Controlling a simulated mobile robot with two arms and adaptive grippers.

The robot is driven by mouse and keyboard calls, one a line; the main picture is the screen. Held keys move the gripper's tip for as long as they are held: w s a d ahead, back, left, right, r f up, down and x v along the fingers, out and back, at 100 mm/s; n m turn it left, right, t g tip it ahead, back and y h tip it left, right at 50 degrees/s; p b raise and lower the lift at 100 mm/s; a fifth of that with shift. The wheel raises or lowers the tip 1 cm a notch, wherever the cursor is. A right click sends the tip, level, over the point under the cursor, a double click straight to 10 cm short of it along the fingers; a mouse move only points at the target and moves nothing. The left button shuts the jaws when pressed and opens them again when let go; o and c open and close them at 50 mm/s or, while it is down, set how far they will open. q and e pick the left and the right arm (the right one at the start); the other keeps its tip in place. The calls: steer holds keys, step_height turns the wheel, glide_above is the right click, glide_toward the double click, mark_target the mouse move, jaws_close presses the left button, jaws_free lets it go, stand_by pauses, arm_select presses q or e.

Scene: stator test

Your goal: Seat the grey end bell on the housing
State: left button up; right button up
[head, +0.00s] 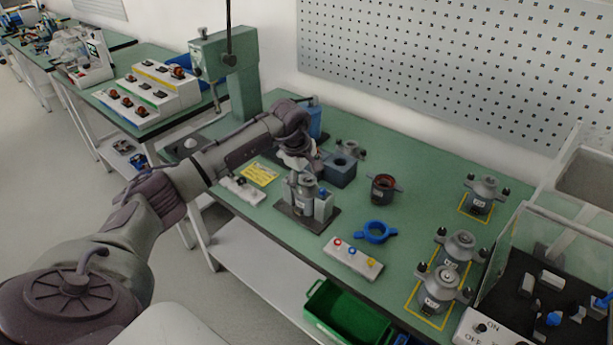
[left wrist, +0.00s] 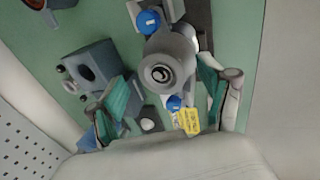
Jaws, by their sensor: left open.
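A grey round part with a raised hollow centre, which looks like the end bell (left wrist: 167,67), stands in the fixture between two blue-topped clamps. In the head view this grey part (head: 304,184) tops the upright unit in the fixture (head: 290,209). The housing below it is mostly hidden, and I cannot tell whether the two are fully seated. My left gripper (head: 299,164) is above the fixture. In the left wrist view its open green-padded fingers (left wrist: 165,95) are apart on either side of the grey part's line, with nothing held. My right gripper is not in view.
A blue-grey block with a hole (head: 341,170) stands right of the fixture. A dark ring-shaped part (head: 383,188), a blue ring (head: 376,232) and a button box (head: 353,259) lie farther right. Finished-looking units (head: 440,285) stand near the right.

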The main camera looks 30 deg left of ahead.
arm_select(q)
steer(key=v, duration=1.2)
stand_by(0.6)
